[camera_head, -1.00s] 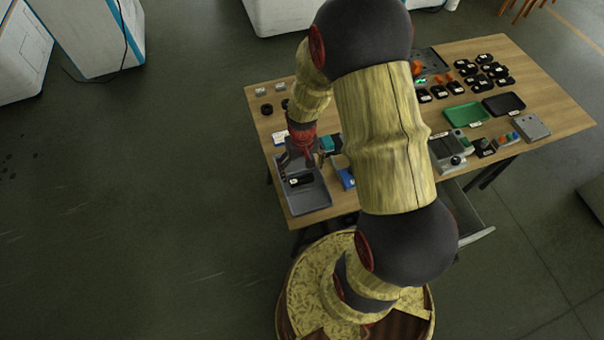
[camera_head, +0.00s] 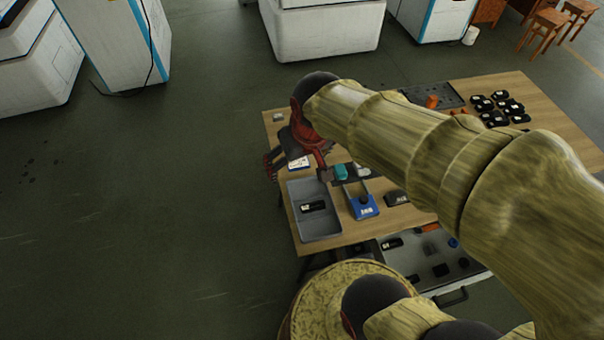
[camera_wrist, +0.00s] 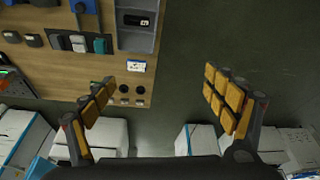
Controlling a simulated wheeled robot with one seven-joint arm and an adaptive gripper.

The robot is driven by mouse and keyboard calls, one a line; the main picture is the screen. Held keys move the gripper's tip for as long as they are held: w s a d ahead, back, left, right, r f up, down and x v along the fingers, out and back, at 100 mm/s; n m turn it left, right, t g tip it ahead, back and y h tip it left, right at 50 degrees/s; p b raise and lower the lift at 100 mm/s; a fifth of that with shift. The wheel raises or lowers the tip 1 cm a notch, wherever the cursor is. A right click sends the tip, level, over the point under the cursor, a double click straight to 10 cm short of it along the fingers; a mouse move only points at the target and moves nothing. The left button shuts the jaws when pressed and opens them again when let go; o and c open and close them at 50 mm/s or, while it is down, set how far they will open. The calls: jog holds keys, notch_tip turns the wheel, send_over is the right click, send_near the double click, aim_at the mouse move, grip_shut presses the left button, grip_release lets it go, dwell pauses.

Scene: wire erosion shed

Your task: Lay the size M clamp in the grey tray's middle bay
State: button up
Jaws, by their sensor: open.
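The grey tray (camera_head: 320,229) lies at the near left end of the table. A black clamp-like piece (camera_head: 313,206) with a pale label lies flat in it, around its middle; the size mark is too small to read. The tray (camera_wrist: 136,42) and the black piece (camera_wrist: 137,20) also show at the top of the wrist view. I cannot clearly make out the bay walls. My gripper (camera_head: 297,170) is beyond the tray's far end, near the table's left edge. In the wrist view my gripper (camera_wrist: 160,88) has its fingers wide apart with nothing between them.
A blue-based device (camera_head: 363,206) stands right of the tray, with a teal block (camera_head: 341,172) behind it. A white label card (camera_head: 299,163) lies beyond the tray. An open drawer (camera_head: 440,262) juts out at the table's front. Several black pieces (camera_head: 500,108) sit at the far right.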

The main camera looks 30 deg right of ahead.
jog(key=s+a+r+n+t, duration=0.1)
jog(key=s+a+r, duration=0.2)
jog(key=s+r, duration=0.3)
jog(key=shift+s+a+r+t, duration=0.25)
jog(key=shift+s+r+t, duration=0.15)
jog(key=shift+s, duration=0.45)
jog(key=shift+f+b, duration=0.8)
jog(key=shift+b, duration=0.05)
jog(key=shift+c, duration=0.3)
